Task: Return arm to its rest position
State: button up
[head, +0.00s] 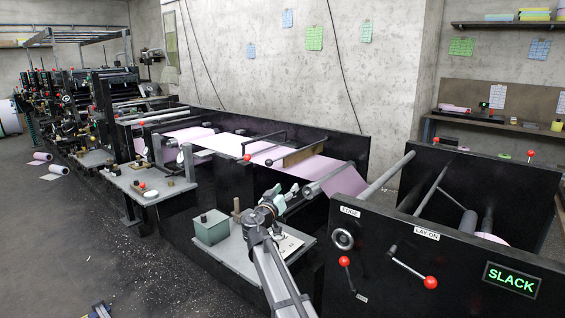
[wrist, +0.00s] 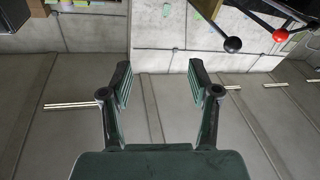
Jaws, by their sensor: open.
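My arm (head: 270,268) rises from the bottom middle of the head view, in front of the printing machine. My gripper (head: 290,192) is at its upper end, over the near side of the machine and left of a grey roller. In the wrist view my gripper (wrist: 160,85) has its two green-lined fingers wide apart, with nothing between them.
A black panel with a crank (head: 428,281), a handwheel (head: 343,239) and a lit SLACK sign (head: 511,279) stands close right. A pale green box (head: 211,227) sits on the ledge left of my arm. Pink web (head: 308,171) runs through the machine. Open floor (head: 70,235) lies left.

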jog(key=s+d+f+n+g+y, duration=0.1)
jog(key=s+d+f+g, duration=0.3)
jog(key=f, duration=0.7)
jog(key=s+d+f+n+g, duration=0.15)
jog(key=s+f, duration=0.35)
jog(key=f, duration=0.5)
jog(key=s+d+f+n+g+y, duration=0.15)
jog(key=s+f+g, duration=0.3)
jog(key=f, duration=0.65)
jog(key=s+d+f+n+g+y, duration=0.1)
jog(key=s+d+f+g, duration=0.2)
jog(key=s+f, duration=0.7)
jog(key=s+d+f+g+y, duration=0.1)
jog(key=s+d+f+g, duration=0.15)
jog(key=s+f, duration=0.75)
jog(key=s+d+f+m+g+y, duration=0.1)
jog(key=s+f+g, duration=0.3)
jog(key=s, duration=0.8)
jog(key=s+d+f+g+y, duration=0.15)
jog(key=s+f, duration=0.35)
jog(key=s, duration=0.7)
jog(key=s+f+m+g+y, duration=0.1)
jog(key=s+f+g, duration=0.3)
jog(key=s, duration=0.9)
notch_tip(320, 180, up, 11)
jog(key=p, duration=1.2)
jog(key=shift+d+r+t+y, duration=0.2)
jog(key=shift+t+y, duration=0.1)
jog(key=shift+t, duration=0.1)
